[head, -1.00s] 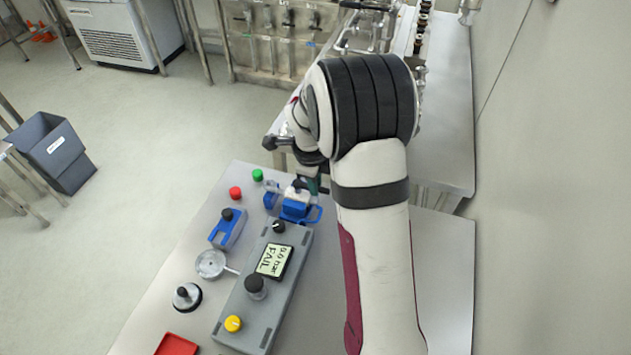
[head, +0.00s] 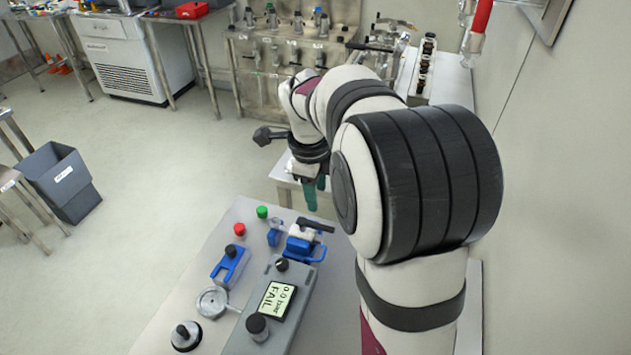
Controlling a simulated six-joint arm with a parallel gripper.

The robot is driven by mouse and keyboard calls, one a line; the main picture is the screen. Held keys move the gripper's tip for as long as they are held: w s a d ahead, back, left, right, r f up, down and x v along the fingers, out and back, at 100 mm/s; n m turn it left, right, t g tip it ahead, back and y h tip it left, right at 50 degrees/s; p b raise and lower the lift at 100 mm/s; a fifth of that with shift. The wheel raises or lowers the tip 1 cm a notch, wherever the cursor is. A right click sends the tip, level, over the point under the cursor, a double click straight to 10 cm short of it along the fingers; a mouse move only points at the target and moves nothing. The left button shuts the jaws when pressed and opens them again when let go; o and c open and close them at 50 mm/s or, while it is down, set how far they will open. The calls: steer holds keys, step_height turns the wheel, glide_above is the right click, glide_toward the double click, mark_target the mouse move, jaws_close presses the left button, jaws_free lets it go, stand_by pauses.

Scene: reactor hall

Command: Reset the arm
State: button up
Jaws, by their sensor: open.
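My gripper (head: 314,190) shows beyond my large elbow joint. Its green-tipped fingers point down and are empty, raised above the far end of the table, behind the blue clamp fixture (head: 300,248). The fingers are open, though my arm partly hides them. My arm is bent, with the elbow at the right of the picture and the wrist at the centre. The grey test box (head: 255,335) shows "0.0 bar FAIL" on its display (head: 277,300).
The table (head: 185,290) also holds a red button (head: 239,229), a green button (head: 262,211), a blue holder (head: 229,263), a round metal dish (head: 212,301) and a black-knobbed stamp (head: 186,336). A grey bin (head: 62,180) stands on the floor. A wall (head: 555,200) is close on the right.

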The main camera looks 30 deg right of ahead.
steer(key=r, duration=0.3)
steer(key=shift+s+a+r, duration=0.15)
steer(key=shift+s+a, duration=0.1)
